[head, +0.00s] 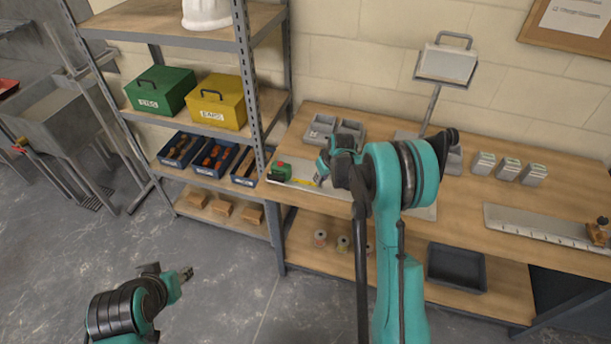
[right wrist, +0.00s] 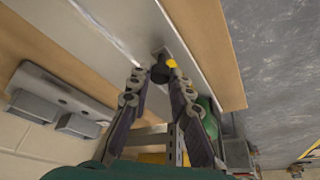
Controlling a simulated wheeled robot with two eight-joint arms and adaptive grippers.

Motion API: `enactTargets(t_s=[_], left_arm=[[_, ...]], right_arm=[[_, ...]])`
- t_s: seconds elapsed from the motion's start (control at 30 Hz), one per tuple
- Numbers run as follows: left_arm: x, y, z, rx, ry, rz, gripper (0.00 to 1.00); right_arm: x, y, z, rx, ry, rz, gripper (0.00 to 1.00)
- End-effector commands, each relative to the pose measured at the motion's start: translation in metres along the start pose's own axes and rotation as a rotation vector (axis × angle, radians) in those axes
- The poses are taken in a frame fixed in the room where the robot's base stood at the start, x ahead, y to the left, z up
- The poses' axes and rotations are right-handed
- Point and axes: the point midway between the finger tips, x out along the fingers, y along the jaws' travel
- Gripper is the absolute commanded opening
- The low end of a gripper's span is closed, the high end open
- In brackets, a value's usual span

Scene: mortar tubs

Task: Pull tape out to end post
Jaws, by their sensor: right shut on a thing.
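A green tape measure case (head: 281,171) with a red spot sits at the left end of a pale board (head: 345,192) on the workbench. A short yellow strip of tape (head: 303,182) shows to its right. My right gripper (head: 322,171) is low over the board, just right of that strip, shut on the tape end. In the right wrist view its fingertips (right wrist: 160,73) meet at a dark piece with a yellow bit (right wrist: 172,63) beside it. I cannot make out an end post; my right arm covers much of the board. My left gripper (head: 186,273) is over the floor, away from the bench.
Small labelled blocks (head: 508,168) and a long grey ruler-like strip (head: 540,228) lie to the right. A shelf rack (head: 245,85) with green and yellow boxes stands close on the left.

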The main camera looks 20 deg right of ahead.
Motion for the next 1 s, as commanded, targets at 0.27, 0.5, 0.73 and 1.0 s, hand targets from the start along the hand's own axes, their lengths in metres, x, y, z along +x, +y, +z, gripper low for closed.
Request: enactTargets(t_s=[0.27, 0.5, 0.73, 1.0], left_arm=[[0.015, 0.000, 0.011, 0.000, 0.000, 0.000, 0.40], [0.024, 0.000, 0.017, 0.000, 0.000, 0.000, 0.40], [0.030, 0.000, 0.022, 0.000, 0.000, 0.000, 0.40], [0.035, 0.000, 0.025, 0.000, 0.000, 0.000, 0.40]], right_arm=[[-0.026, 0.074, 0.069, 0.008, -0.001, 0.003, 0.00], [-0.050, 0.135, 0.125, 0.008, 0.000, 0.003, 0.00], [-0.072, 0.191, 0.177, 0.008, 0.000, 0.003, 0.00], [-0.091, 0.241, 0.223, 0.004, -0.001, 0.001, 0.00]])
